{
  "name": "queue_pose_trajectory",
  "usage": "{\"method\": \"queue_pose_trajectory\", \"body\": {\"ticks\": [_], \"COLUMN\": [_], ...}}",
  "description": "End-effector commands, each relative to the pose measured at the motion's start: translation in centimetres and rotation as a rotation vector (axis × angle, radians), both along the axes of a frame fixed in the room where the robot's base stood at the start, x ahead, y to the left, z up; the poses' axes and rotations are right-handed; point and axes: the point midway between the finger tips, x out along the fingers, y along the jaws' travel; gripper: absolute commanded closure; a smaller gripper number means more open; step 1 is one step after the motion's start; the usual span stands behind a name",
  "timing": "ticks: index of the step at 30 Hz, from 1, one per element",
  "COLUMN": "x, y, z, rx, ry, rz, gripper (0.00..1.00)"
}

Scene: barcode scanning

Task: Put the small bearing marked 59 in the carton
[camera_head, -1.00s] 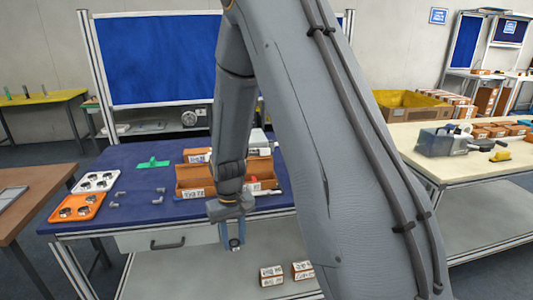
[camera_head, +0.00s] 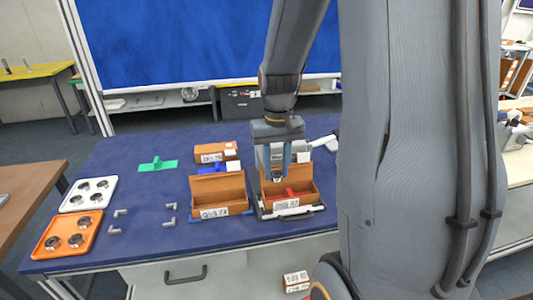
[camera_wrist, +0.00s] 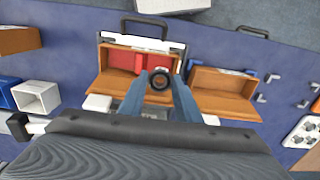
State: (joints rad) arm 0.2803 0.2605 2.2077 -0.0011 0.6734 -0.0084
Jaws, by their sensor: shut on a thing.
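My gripper (camera_head: 277,168) points down with its blue fingers closed around a small dark ring-shaped bearing (camera_wrist: 160,80). The number on it is too small to read. The bearing hangs over an open brown carton (camera_head: 266,202) with a red thing (camera_head: 291,194) inside.
An orange tray (camera_head: 48,244) with bearings and a white tray (camera_head: 68,204) with several bearings lie at the table's left. A green piece (camera_head: 158,166), several grey elbow fittings (camera_head: 115,230) and a closed box (camera_head: 216,151) are on the blue table (camera_head: 140,200).

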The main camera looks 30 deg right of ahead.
Motion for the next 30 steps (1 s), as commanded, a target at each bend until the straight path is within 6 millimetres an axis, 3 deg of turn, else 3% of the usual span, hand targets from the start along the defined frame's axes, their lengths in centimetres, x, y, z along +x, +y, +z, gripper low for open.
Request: {"method": "queue_pose_trajectory", "body": {"ticks": [11,30], "x": [-0.3,-0.3], "y": [-0.5,-0.3], "z": [-0.9,-6.4], "rx": [0.000,0.001], "ry": [0.001,0.002], "rz": [-0.013,-0.009], "gripper": [0.93,0.93]}}
